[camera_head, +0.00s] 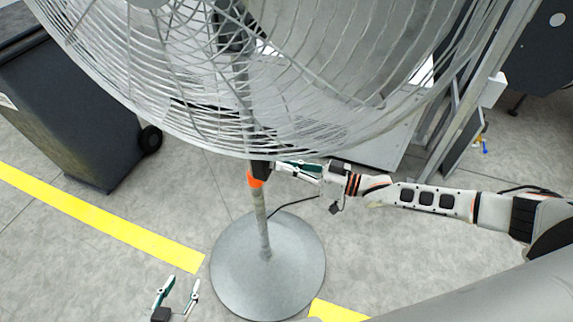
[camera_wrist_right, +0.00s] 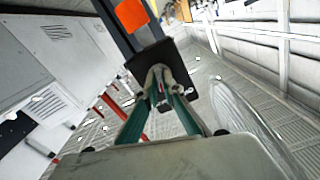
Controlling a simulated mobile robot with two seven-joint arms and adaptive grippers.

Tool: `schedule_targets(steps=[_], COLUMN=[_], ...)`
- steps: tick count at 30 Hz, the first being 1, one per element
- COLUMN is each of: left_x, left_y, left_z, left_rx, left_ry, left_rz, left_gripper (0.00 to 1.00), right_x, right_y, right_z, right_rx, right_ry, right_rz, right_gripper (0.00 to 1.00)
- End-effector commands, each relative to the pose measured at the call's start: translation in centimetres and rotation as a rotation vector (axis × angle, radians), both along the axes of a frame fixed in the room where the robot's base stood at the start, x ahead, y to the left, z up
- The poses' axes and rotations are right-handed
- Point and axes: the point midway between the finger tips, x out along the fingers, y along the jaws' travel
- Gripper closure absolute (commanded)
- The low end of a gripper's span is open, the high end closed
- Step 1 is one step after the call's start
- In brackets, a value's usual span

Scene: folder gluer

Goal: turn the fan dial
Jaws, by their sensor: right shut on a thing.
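The large grey fan (camera_head: 300,120) stands on a pole with a round base (camera_head: 268,285). A black control box (camera_head: 261,168) sits on the pole just above an orange collar (camera_head: 255,181). My right gripper (camera_head: 277,168) reaches in from the right against this box. In the right wrist view, its fingertips (camera_wrist_right: 161,85) are closed together at the black box face (camera_wrist_right: 180,61). They are shut on the fan dial, which is mostly hidden between them. My left gripper (camera_head: 181,288) is low in the head view, with its fingers apart and empty, away from the fan.
A dark wheeled bin (camera_head: 70,110) stands at the left. Yellow floor lines (camera_head: 110,220) run on the grey floor. The fan's wire cage hangs close above my right gripper. A black cable (camera_head: 290,206) runs behind the pole.

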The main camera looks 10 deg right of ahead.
Motion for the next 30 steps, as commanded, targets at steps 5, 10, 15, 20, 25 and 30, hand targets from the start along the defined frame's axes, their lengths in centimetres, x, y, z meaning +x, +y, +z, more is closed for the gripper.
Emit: schedule_targets(steps=[5, 10, 15, 20, 25, 30], left_x=[0.0, 0.0, -0.1, -0.1, -0.2, -0.2], left_y=[0.0, 0.0, 0.0, 0.0, 0.0, 0.0], left_z=[0.0, -0.1, -0.3, -0.6, -0.9, -1.3], left_rx=[0.000, 0.000, 0.000, 0.000, 0.000, 0.000], left_ry=[0.000, 0.001, 0.001, 0.002, 0.003, 0.005], left_rz=[0.000, 0.000, 0.000, -0.001, 0.000, -0.001], left_gripper=[0.60, 0.60, 0.60, 0.60, 0.60, 0.60], right_x=[0.0, 0.0, 0.0, 0.0, 0.0, 0.0], right_y=[0.0, 0.0, 0.0, 0.0, 0.0, 0.0], right_z=[0.0, -0.1, -0.1, -0.1, -0.1, -0.1], right_rx=[-0.093, -0.185, -0.275, -0.358, -0.442, -0.512], right_ry=[-0.139, -0.274, -0.407, -0.533, -0.656, -0.760], right_rz=[-0.001, -0.001, -0.001, -0.001, 0.000, 0.000], right_gripper=[1.00, 1.00, 1.00, 1.00, 1.00, 1.00])
